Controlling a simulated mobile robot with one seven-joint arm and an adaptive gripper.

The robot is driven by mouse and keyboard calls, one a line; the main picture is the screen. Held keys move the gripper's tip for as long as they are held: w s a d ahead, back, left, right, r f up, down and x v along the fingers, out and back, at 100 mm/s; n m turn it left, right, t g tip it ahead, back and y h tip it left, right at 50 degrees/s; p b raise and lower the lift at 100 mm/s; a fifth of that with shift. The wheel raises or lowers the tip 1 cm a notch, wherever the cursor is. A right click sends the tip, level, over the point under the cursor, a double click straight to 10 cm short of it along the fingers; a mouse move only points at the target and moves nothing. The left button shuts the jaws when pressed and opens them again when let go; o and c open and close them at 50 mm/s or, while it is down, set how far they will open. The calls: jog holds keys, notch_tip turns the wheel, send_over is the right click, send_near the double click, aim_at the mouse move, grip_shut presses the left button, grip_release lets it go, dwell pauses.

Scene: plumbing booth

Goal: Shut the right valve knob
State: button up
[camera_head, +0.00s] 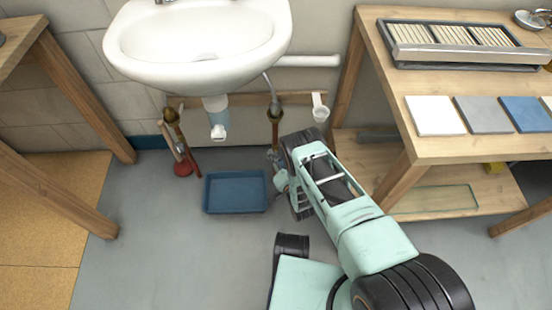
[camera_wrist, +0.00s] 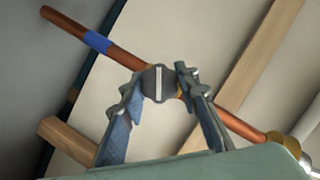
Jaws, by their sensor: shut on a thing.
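The right valve knob (camera_wrist: 159,84) is a dark round knob with a pale bar across its face, on a copper pipe (camera_wrist: 236,122) in the wrist view. My gripper (camera_wrist: 158,77) has one finger on each side of it and is shut on it. In the head view my gripper (camera_head: 279,175) is low under the sink, at the right-hand pipe (camera_head: 275,116) with a brass fitting. The knob itself is hidden or too small to tell there. The left-hand pipe (camera_head: 172,118) has a similar brass fitting, with a red piece at its foot.
A white sink (camera_head: 200,45) hangs above, with its drain trap (camera_head: 216,122) between the pipes. A blue tray (camera_head: 236,192) lies on the floor left of my gripper. A wooden workbench (camera_head: 385,60) stands at the right and another table (camera_head: 70,90) at the left.

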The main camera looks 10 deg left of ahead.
jog(key=m, duration=0.1)
jog(key=m+y, duration=0.1)
jog(key=shift+w+d+m+t+b, duration=0.1)
jog(key=shift+w+m+t+b, duration=0.1)
jog(key=shift+m+t+b, duration=0.1)
jog(key=shift+m+y, duration=0.6)
jog(key=shift+m, duration=0.3)
jog(key=shift+t, duration=0.3)
jog(key=o, duration=1.2)
jog(key=shift+s, duration=0.1)
jog(key=shift+c, duration=0.2)
jog(key=shift+a, duration=0.2)
